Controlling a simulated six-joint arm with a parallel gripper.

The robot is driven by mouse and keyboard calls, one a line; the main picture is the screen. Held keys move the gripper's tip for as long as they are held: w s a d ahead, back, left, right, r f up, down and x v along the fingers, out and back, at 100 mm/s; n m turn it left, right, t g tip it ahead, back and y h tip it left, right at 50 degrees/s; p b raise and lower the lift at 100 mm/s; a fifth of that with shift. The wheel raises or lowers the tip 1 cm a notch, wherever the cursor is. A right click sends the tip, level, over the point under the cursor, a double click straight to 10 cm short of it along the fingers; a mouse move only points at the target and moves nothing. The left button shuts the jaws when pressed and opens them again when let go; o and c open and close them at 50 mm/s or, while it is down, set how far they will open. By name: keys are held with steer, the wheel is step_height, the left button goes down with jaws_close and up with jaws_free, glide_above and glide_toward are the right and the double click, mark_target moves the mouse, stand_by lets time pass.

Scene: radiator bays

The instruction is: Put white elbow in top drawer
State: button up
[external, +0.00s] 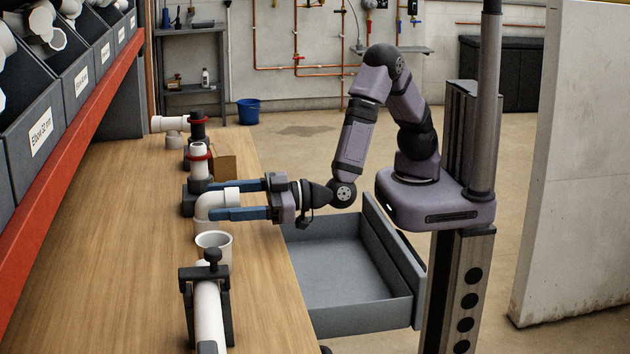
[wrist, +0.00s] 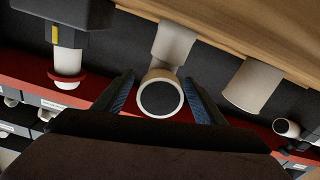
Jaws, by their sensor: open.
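The white elbow (external: 211,205) stands on the wooden bench, near the bench's right edge. My gripper (external: 226,202) is open, with its two blue fingers reaching left on either side of the elbow. In the wrist view the elbow's round open end (wrist: 160,97) faces the camera between the fingertips (wrist: 158,92). I cannot tell whether either finger touches it. The top drawer (external: 345,270) is grey, pulled open under the bench edge, and looks empty. My forearm passes above its far end.
A white cup-like fitting (external: 214,245) stands just in front of the elbow; it also shows in the wrist view (wrist: 250,86). A clamped white pipe (external: 208,315) is nearer the camera. Behind are a pipe with a red ring (external: 198,160) and a wooden block (external: 223,164). Labelled bins line the left.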

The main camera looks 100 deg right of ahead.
steer(key=shift+c, duration=0.6)
steer(key=c, duration=1.2)
steer(key=shift+o, duration=0.2)
steer(key=shift+r, duration=0.1)
step_height(320, 180, up, 10)
steer(key=shift+f, duration=0.1)
step_height(320, 180, up, 10)
steer(key=p, duration=1)
